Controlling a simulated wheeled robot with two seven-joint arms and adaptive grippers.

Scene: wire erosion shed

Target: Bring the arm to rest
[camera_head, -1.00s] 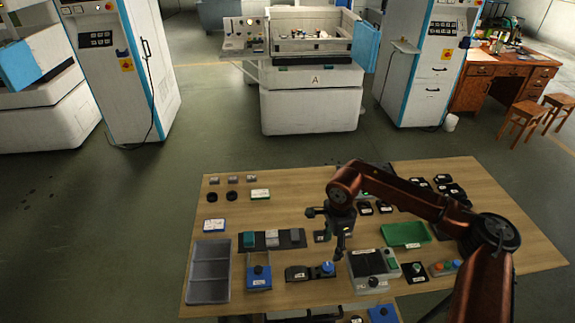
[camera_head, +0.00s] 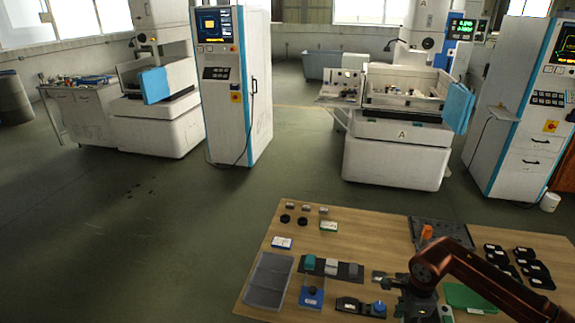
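My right arm, rust-brown, comes in from the lower right over the wooden table (camera_head: 345,234). Its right gripper (camera_head: 414,309) hangs over the table's front part, close to the bottom edge of the view. Its fingers point down and are too small and cut off to tell whether they are open or shut. No held object can be made out. My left gripper is out of view.
A dark grey tray (camera_head: 424,243) lies behind the arm. White machines (camera_head: 400,150) stand beyond open floor.

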